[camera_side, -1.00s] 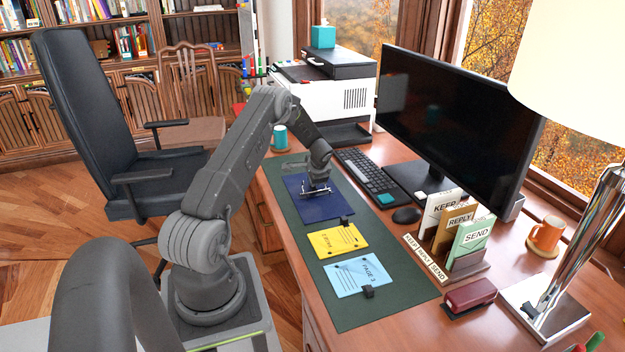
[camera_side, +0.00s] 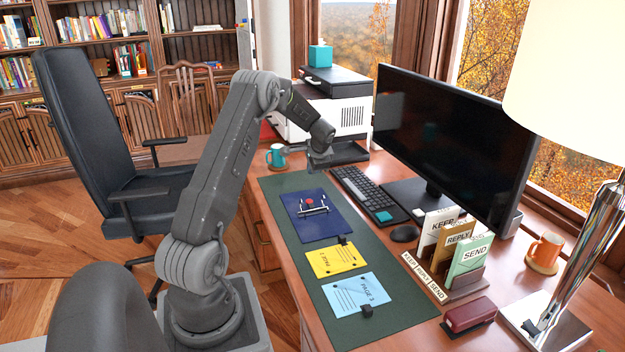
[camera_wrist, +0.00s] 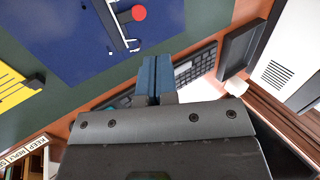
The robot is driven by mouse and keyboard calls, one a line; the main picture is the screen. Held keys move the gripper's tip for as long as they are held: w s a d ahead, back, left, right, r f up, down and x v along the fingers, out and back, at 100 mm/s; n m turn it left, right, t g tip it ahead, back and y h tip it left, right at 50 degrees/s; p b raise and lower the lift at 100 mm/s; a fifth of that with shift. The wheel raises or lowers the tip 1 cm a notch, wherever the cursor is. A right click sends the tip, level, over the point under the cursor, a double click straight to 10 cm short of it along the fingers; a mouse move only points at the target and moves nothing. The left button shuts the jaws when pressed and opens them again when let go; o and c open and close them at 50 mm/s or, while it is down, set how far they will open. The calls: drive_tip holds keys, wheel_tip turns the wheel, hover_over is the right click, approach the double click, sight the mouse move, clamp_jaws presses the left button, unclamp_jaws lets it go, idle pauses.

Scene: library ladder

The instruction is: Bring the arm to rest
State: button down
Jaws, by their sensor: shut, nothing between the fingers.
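My gripper (camera_side: 319,162) hangs in the air above the back part of the desk, near the printer and the keyboard. In the wrist view the two blue fingers (camera_wrist: 154,78) are together with nothing between them. Below it lies a dark blue folder (camera_side: 327,224) on the green desk mat (camera_side: 398,293), with a metal clip mechanism (camera_side: 312,207) and a red round spot on it. The folder also shows at the top of the wrist view (camera_wrist: 70,50). My gripper is apart from the folder and touches nothing that I can see.
A yellow card (camera_side: 336,260) and a light blue card (camera_side: 350,297) lie on the mat. A teal mug (camera_side: 276,156), keyboard (camera_side: 360,191), monitor (camera_side: 445,140) and printer (camera_side: 335,115) stand around. A letter sorter (camera_side: 462,283), maroon stapler (camera_side: 469,315) and lamp (camera_side: 590,250) are at right.

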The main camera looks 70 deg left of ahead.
drive_tip(key=shift+d+r, duration=0.1)
drive_tip(key=shift+r, duration=0.25)
